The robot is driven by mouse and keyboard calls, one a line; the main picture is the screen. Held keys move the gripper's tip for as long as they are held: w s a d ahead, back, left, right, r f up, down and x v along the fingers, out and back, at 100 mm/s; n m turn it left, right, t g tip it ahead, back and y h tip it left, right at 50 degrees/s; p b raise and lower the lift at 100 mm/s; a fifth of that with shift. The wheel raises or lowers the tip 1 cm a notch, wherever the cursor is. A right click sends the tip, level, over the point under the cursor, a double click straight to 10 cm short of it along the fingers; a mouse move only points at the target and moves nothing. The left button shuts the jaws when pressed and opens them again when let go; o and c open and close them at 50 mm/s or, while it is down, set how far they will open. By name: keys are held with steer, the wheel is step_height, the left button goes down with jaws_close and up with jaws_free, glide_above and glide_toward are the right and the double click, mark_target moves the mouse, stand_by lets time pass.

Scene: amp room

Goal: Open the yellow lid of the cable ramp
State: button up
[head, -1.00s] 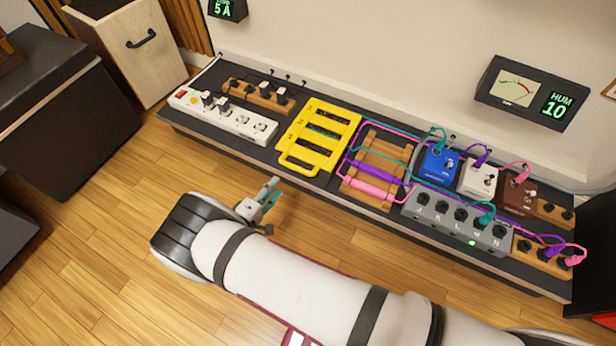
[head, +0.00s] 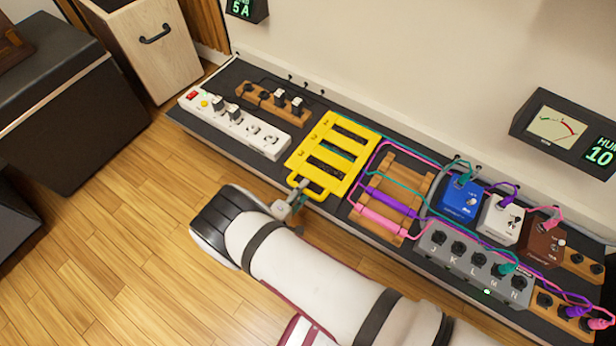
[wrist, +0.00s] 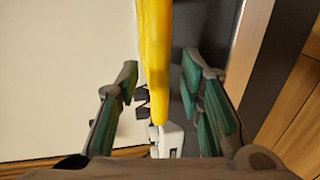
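The yellow lid (head: 322,178) of the cable ramp lies closed-looking on the dark shelf, a slotted frame with a bar handle along its front edge. A teal cable shows beside and through it. My gripper (head: 298,188) is at the left front corner of the lid, by the handle. In the wrist view the yellow lid's edge (wrist: 154,50) runs between the two green-padded fingers of my gripper (wrist: 160,85). The fingers are apart, with a visible gap on each side of the yellow part. Whether either finger touches the handle is hidden in the head view.
A white power strip (head: 262,141) lies left of the lid. A wooden cable block (head: 405,177) with pink, purple and teal cables is close on the right. Blue (head: 461,200), white and brown pedals and a grey switch box (head: 470,262) stand farther right. Wooden floor lies in front.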

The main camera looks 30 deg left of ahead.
steer(key=shift+w+f, duration=0.15)
steer(key=shift+w, duration=0.35)
jaws_close()
